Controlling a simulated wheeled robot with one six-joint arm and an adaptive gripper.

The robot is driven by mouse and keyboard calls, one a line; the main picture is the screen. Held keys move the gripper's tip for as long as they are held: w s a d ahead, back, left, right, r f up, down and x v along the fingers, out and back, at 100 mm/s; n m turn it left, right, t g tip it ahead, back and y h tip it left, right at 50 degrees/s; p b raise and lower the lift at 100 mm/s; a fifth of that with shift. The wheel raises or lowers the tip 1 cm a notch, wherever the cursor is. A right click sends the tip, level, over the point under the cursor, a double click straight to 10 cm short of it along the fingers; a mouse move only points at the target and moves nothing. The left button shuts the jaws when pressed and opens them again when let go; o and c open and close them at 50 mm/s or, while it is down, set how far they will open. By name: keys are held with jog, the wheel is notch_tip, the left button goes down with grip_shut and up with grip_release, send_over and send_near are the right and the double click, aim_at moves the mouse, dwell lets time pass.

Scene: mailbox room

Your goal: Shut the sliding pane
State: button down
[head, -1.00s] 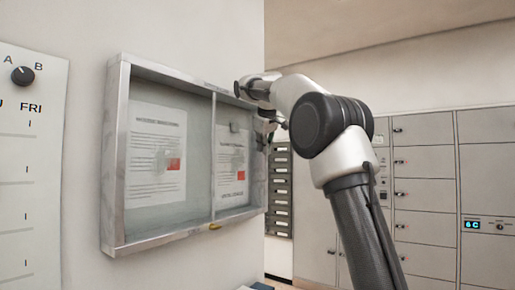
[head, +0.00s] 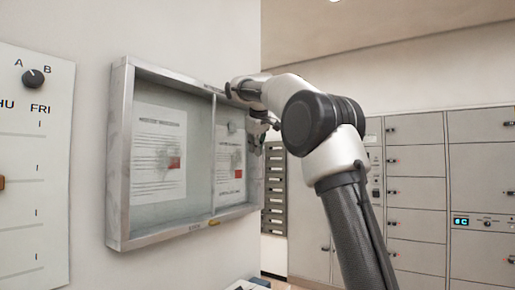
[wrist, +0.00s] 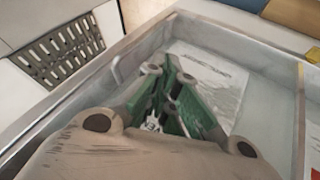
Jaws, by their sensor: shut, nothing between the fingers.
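A shallow metal-framed notice case (head: 118,160) hangs on the wall in the head view, with a glazed front and an upright bar (head: 213,150) dividing it. The sliding pane (head: 200,120) is hard to tell from the clear opening, so I cannot tell how far it is open. My gripper (head: 257,138) is at the right end of the case, partly hidden by my arm. In the wrist view my gripper (wrist: 172,75) is shut and empty, in front of a notice sheet (wrist: 215,80). I cannot tell whether it touches the pane or frame.
A yellow tag (head: 214,222) is on the case's bottom rail. A slotted grille (wrist: 62,48) shows in the wrist view.

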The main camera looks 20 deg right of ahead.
jog(key=v, duration=1)
notch_tip(320, 180, down, 9)
jog(key=w+a+m+g, duration=0.1)
jog(key=w+a, duration=0.1)
jog(key=s+f+m+g+y, duration=0.1)
jog(key=s+f, duration=0.5)
jog(key=f, duration=0.3)
jog(key=s+d+f+m, duration=0.1)
jog(key=s+f, duration=0.6)
jog(key=s, duration=0.4)
jog(key=s+f+m+y, duration=0.1)
jog(key=s+f, duration=0.6)
jog(key=s, duration=0.4)
jog(key=s+d+f+m+g, duration=0.1)
jog(key=s+f, duration=0.6)
jog(key=s, duration=0.4)
jog(key=shift+s+d+f, duration=0.2)
jog(key=shift+s+d, duration=0.1)
jog(key=c, duration=2.2)
grip_release()
